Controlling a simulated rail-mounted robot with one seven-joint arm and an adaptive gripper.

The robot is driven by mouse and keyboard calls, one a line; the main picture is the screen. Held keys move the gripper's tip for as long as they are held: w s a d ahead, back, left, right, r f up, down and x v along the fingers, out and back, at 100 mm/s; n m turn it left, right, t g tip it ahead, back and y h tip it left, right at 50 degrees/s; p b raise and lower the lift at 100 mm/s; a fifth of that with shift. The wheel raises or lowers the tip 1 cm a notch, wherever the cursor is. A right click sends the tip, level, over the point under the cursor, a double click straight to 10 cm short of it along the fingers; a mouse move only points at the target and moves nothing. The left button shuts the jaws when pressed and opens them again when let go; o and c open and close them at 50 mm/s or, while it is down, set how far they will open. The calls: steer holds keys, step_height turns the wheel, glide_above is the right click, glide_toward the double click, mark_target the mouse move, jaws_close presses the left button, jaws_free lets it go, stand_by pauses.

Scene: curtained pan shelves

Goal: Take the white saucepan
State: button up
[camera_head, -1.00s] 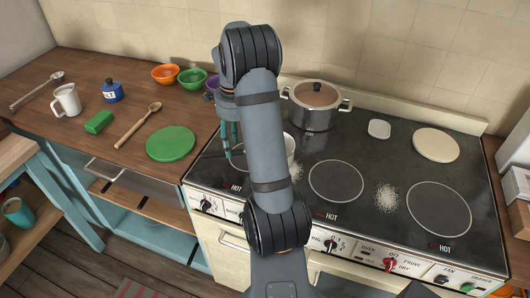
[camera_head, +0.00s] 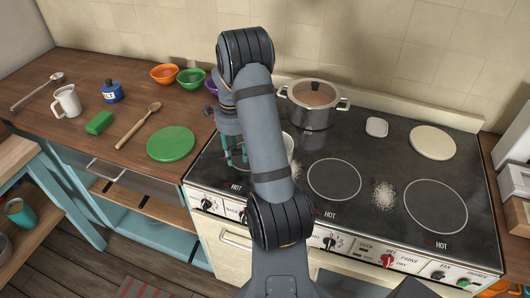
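The white saucepan (camera_head: 289,147) is on the left rear part of the stove top. My arm hides most of it, and only a strip of its right side shows. My gripper (camera_head: 235,160) points down just left of the pan, over the left end of the stove. Its two teal fingers are apart with a gap between them. The pan's handle is not clear here, so I cannot tell whether it lies between the fingers or touches them.
A lidded steel pot (camera_head: 311,104) stands behind and right of the pan. A white dish (camera_head: 376,127) and a cream round plate (camera_head: 433,142) are farther right. A green disc (camera_head: 171,144) and a wooden spoon (camera_head: 138,125) lie on the counter at left.

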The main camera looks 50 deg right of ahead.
steer(key=c, duration=0.6)
jaws_close()
